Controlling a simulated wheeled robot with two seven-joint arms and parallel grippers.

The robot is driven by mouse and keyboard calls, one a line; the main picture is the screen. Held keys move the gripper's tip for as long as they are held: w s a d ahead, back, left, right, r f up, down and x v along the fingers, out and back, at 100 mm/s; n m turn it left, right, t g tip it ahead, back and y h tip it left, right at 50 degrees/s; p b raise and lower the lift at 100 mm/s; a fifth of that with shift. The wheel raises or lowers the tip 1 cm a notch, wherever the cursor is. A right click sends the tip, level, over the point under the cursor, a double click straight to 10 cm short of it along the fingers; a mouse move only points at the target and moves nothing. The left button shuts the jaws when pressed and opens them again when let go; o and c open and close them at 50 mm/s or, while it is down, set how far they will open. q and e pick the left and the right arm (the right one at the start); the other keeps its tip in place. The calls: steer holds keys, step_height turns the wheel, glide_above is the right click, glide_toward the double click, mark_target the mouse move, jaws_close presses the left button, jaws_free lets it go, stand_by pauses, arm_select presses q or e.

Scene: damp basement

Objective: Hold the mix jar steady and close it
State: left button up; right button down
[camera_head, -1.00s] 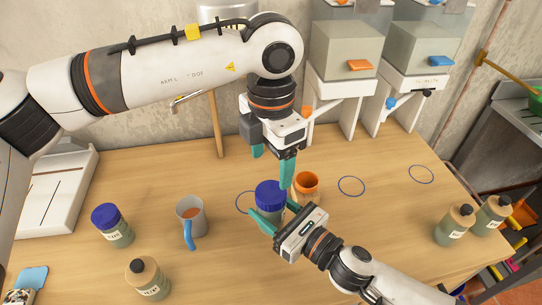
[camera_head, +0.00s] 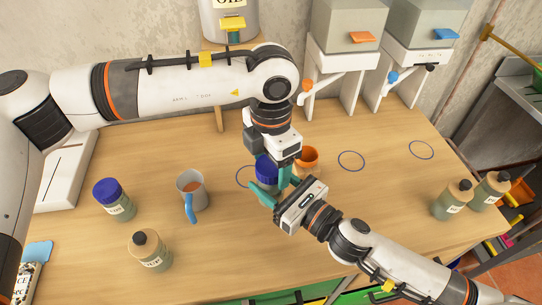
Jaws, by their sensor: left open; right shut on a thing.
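The mix jar, a clear jar with a blue lid (camera_head: 265,170) on top, stands upright near the middle of the table. My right gripper (camera_head: 276,190) comes in from the lower right and is shut on the jar's body, a teal finger on each side. My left gripper (camera_head: 268,165) points down over the jar from above. It is open, with its teal fingers at either side of the lid; I cannot tell if they touch it. The two grippers hide much of the jar, and I cannot see how tightly the lid sits.
An orange cup (camera_head: 307,157) stands close behind the jar. A grey mug (camera_head: 193,190), another blue-lidded jar (camera_head: 114,200) and a bottle (camera_head: 150,250) stand left. Two bottles (camera_head: 452,199) stand right. Blue rings (camera_head: 351,161) mark clear tabletop at right.

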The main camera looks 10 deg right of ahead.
arm_select(q)
steer(key=shift+c, duration=0.5)
steer(key=c, duration=0.9)
steer(key=o, duration=1.1)
steer(key=shift+o, duration=0.2)
step_height(320, 180, up, 12)
